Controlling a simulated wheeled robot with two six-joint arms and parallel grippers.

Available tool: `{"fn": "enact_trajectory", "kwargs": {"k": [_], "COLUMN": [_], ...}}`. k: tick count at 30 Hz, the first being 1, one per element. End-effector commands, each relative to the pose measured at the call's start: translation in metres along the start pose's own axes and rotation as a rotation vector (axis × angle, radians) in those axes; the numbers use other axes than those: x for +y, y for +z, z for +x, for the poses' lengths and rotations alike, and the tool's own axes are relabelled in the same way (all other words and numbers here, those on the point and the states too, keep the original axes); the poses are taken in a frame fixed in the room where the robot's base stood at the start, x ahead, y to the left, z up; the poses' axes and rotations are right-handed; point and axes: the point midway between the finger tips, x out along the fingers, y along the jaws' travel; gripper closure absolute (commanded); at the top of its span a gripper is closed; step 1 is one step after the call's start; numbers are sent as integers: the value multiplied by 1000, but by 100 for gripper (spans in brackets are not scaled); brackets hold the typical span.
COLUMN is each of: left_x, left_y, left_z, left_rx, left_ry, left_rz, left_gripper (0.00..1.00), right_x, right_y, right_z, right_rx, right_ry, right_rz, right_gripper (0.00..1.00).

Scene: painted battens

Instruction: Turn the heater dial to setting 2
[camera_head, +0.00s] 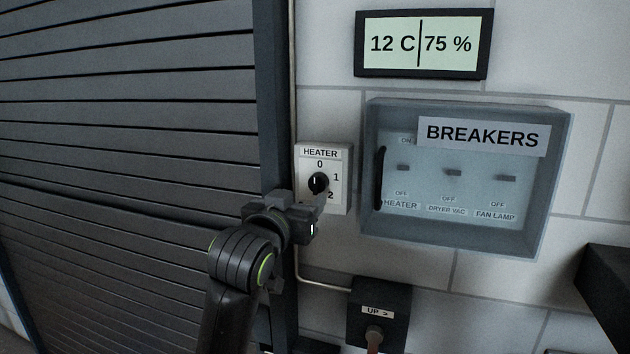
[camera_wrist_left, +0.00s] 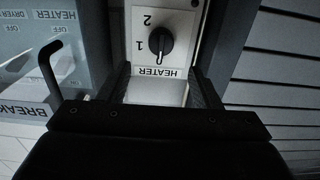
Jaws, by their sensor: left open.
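The heater dial (camera_head: 317,183) is a round black knob on a white box (camera_head: 341,190) labelled HEATER, marked 0, 1 and 2. Its pale pointer line faces up, toward 0. In the left wrist view the box appears upside down, and the dial (camera_wrist_left: 161,41) points down toward the HEATER label. My left gripper (camera_head: 309,208) is just in front of the box, below the dial in the head view. Its two fingers (camera_wrist_left: 161,88) are apart with nothing gripped; the dial sits beyond and between them. My right gripper is in neither view.
A grey breaker box (camera_head: 568,180) with switches and a dark handle (camera_head: 380,178) is right of the heater. A display (camera_head: 421,44) reads 12 C, 75 %. A dark slatted shutter (camera_head: 130,120) fills the left. A black UP box (camera_head: 397,292) is below.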

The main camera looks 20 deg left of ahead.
Motion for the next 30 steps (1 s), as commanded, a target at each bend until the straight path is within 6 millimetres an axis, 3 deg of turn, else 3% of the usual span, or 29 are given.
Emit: {"fn": "enact_trajectory", "kwargs": {"k": [9, 15, 30], "left_x": [0, 0, 0], "left_y": [-3, -2, 0], "left_z": [54, 76, 87], "left_rx": [-2, -2, 0], "left_ry": [-1, -1, 0], "left_rz": [1, 1, 1], "left_gripper": [42, 42, 45], "right_x": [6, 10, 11], "right_y": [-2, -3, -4], "right_z": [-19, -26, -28], "right_rx": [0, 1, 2], "right_ry": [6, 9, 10], "right_rz": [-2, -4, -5], "right_gripper": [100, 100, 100]}}
